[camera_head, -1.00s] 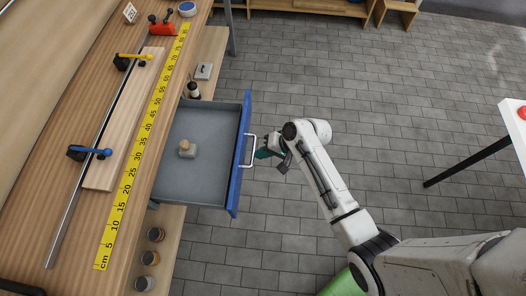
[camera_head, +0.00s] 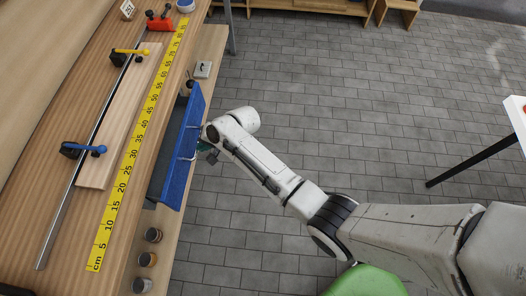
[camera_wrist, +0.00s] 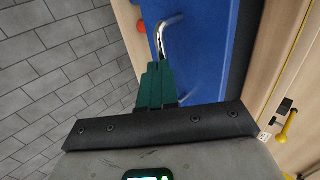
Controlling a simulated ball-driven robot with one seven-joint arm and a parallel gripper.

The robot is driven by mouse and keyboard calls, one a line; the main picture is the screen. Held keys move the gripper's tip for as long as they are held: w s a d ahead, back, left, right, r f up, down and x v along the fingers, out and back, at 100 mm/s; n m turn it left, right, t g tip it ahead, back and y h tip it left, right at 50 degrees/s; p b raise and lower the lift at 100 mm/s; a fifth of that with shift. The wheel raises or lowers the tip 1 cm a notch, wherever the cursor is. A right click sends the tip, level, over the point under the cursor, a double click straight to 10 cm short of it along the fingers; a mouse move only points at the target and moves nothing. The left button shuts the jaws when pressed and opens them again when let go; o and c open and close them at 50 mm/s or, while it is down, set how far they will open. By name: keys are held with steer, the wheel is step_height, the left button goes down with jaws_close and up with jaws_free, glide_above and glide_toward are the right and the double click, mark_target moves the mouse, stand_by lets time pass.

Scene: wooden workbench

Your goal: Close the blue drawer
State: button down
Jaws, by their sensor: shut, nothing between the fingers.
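The blue drawer (camera_head: 183,150) is slid most of the way into the workbench; its blue front stands only a little out from the bench edge. Its metal handle (camera_head: 191,143) faces the arm. In the wrist view the blue front (camera_wrist: 205,40) and the bent handle (camera_wrist: 166,35) are close ahead. My gripper (camera_wrist: 154,70) has dark green fingers, shut together and empty, at the handle; I cannot tell whether they touch it. In the head view my gripper is mostly hidden by the arm's end. The drawer's inside is hardly visible.
The wooden workbench (camera_head: 60,130) carries a yellow ruler (camera_head: 138,140), a plank (camera_head: 125,110) and clamps with yellow and blue handles. Several small jars (camera_head: 147,258) stand on the lower shelf. A green rounded object (camera_head: 365,282) is at the bottom.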

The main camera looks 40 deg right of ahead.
steer(key=w+a+b, duration=0.1)
steer(key=w+a, duration=0.1)
steer(key=w+a+b, duration=0.1)
steer(key=w+a, duration=0.1)
steer(key=shift+w+a+f, duration=0.1)
steer(key=shift+w+a, duration=0.1)
steer(key=shift+a, duration=0.05)
steer(key=shift+w+a, duration=0.15)
steer(key=shift+w, duration=0.05)
stand_by(0.3)
steer(key=shift+s+d+r+p, duration=0.3)
steer(key=shift+p, duration=0.05)
steer(key=p, duration=0.2)
glide_toward(185, 143)
steer(key=s+d, duration=0.2)
steer(key=shift+s+d+r, duration=0.2)
steer(key=shift+s+r, duration=0.15)
